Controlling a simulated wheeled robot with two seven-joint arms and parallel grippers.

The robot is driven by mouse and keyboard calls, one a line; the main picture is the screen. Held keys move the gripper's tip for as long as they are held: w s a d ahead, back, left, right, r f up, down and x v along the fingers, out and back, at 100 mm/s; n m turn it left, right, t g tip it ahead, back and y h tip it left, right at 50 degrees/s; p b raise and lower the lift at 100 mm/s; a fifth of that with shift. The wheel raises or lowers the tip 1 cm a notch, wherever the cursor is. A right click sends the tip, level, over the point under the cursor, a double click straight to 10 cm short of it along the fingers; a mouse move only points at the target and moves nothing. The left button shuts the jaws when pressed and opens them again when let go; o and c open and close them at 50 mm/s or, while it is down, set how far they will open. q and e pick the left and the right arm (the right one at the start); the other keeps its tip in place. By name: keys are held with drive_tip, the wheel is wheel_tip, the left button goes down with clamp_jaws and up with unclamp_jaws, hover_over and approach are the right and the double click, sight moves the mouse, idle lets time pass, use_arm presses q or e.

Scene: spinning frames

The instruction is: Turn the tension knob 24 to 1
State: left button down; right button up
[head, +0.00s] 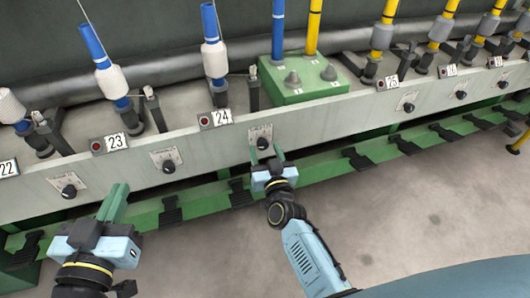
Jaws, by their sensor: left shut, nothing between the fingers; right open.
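The number plate 24 (215,118) is on the top edge of the pale machine rail. A black tension knob (263,142) sits on a small white dial plate just right of and below it. The dial's marks and the knob's setting are too small to read. My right gripper (266,153) is open just below and in front of this knob, its two green fingers on either side. I cannot tell whether they touch it. My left gripper (115,202) is shut and empty at the lower left, in front of the rail below plate 23 (108,143).
Other knobs sit along the rail, one between plates 23 and 24 (168,166) and one farther left (68,191). A green box (300,80) with blue and yellow spindles stands behind. Black pedals (240,192) line the green lower rail. The floor at right is clear.

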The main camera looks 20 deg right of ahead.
use_arm(q)
drive_tip(key=shift+d+r+t, duration=0.2)
drive_tip(key=shift+r+t, duration=0.3)
drive_tip(key=shift+r, duration=0.2)
use_arm(e)
drive_tip(key=shift+w, duration=0.4)
drive_tip(key=c, duration=1)
drive_tip(key=m+p, duration=0.2)
drive_tip(key=m, duration=0.1)
drive_tip(key=shift+r, duration=0.15)
drive_tip(key=m+p, duration=0.1)
drive_tip(key=m, duration=0.3)
drive_tip(key=shift+d+g+p, duration=0.1)
drive_tip(key=shift+g+p, duration=0.2)
use_arm(q)
drive_tip(key=s+a+f+g+y, duration=0.1)
drive_tip(key=s+a+f+g, duration=0.1)
drive_tip(key=s+f+g, duration=0.2)
drive_tip(key=s+a+f+g+y, duration=0.2)
drive_tip(key=s+a+f+g, duration=0.1)
drive_tip(key=s+f+g, duration=0.2)
drive_tip(key=shift+a+f+n+g, duration=0.3)
drive_tip(key=shift+f+g, duration=0.7)
drive_tip(key=shift+f, duration=1.25)
use_arm(e)
drive_tip(key=shift+m+y, duration=0.3)
drive_tip(key=shift+m, duration=1.1)
